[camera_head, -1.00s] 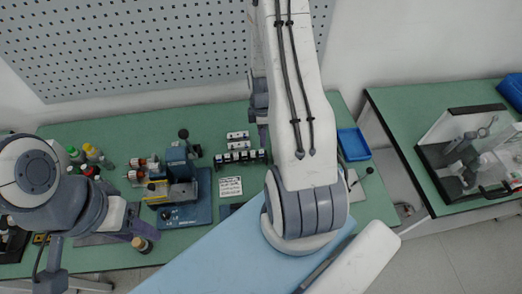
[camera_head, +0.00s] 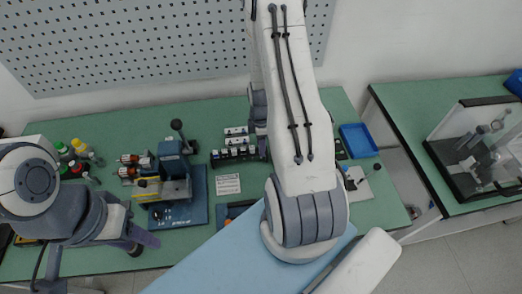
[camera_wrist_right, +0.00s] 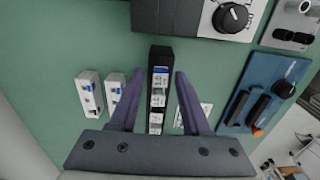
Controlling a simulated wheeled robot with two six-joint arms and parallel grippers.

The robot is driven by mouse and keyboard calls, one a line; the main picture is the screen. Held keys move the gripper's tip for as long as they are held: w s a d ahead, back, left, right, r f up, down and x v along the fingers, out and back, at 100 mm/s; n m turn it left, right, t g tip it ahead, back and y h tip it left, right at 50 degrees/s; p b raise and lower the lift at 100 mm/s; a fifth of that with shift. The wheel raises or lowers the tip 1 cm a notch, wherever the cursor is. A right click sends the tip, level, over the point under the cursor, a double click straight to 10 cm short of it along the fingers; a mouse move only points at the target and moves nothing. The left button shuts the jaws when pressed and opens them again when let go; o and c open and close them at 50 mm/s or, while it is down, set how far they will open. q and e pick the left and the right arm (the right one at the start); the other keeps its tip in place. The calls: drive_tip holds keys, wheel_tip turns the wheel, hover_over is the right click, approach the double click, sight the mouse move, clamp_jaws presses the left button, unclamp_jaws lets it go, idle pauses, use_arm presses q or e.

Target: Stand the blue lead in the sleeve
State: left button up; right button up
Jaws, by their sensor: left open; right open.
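I cannot pick out the blue lead or the sleeve for certain. In the right wrist view a black rack (camera_wrist_right: 160,57) holds a row of white modules, one with a blue face at the far end. My right gripper (camera_wrist_right: 158,76) is open, its two purple fingers on either side of the rack, with nothing seen held. In the head view this rack (camera_head: 233,156) stands mid-bench, and the right arm hides most of that gripper. My left gripper (camera_head: 142,241) is open over the bench's front left edge.
A blue-based machine (camera_head: 178,212) stands left of the rack. Two white modules (camera_wrist_right: 90,93) lie beside the rack. A blue instrument (camera_wrist_right: 265,95) with black and orange parts is on its other side. A blue tray (camera_head: 357,141) sits right of my right arm.

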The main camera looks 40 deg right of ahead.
clamp_jaws()
drive_tip(key=shift+r, duration=0.1)
drive_tip(key=shift+r+p, duration=2.35)
drive_tip(key=shift+r, duration=0.45)
